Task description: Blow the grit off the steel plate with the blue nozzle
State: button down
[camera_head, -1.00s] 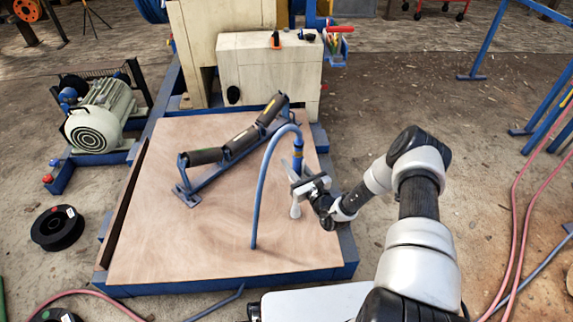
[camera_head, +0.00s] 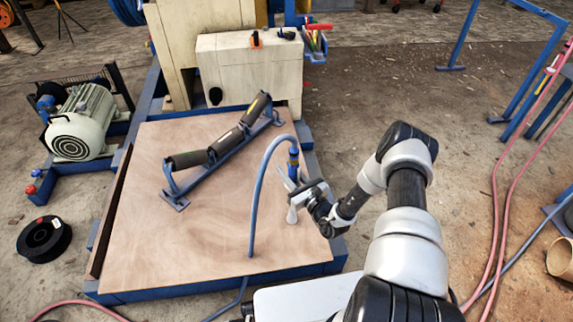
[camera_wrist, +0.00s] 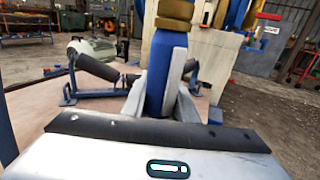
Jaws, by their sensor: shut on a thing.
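The blue nozzle (camera_head: 293,160) stands upright between the fingers of my gripper (camera_head: 294,186), which is shut on it. It also shows in the wrist view (camera_wrist: 160,75), held between two pale fingers, with a brass-coloured collar above it. A blue hose (camera_head: 256,195) arches from the nozzle's top down to the front of the board. My gripper is over the right side of a broad, wood-toned board (camera_head: 190,245) in a blue frame. I cannot make out a separate steel plate or any grit.
A roller bracket (camera_head: 222,145) lies diagonally on the board, left of the nozzle. A cream machine (camera_head: 248,75) stands behind. A motor (camera_head: 82,125) and a black spool (camera_head: 44,238) are at left. Pink hoses (camera_head: 497,200) and a brown pot (camera_head: 560,258) are at right.

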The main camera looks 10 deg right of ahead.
jog(key=shift+s+p, duration=1.35)
jog(key=shift+s, duration=1.6)
jog(key=a, duration=1)
jog(key=shift+w+r, duration=0.1)
jog(key=shift+r, duration=0.05)
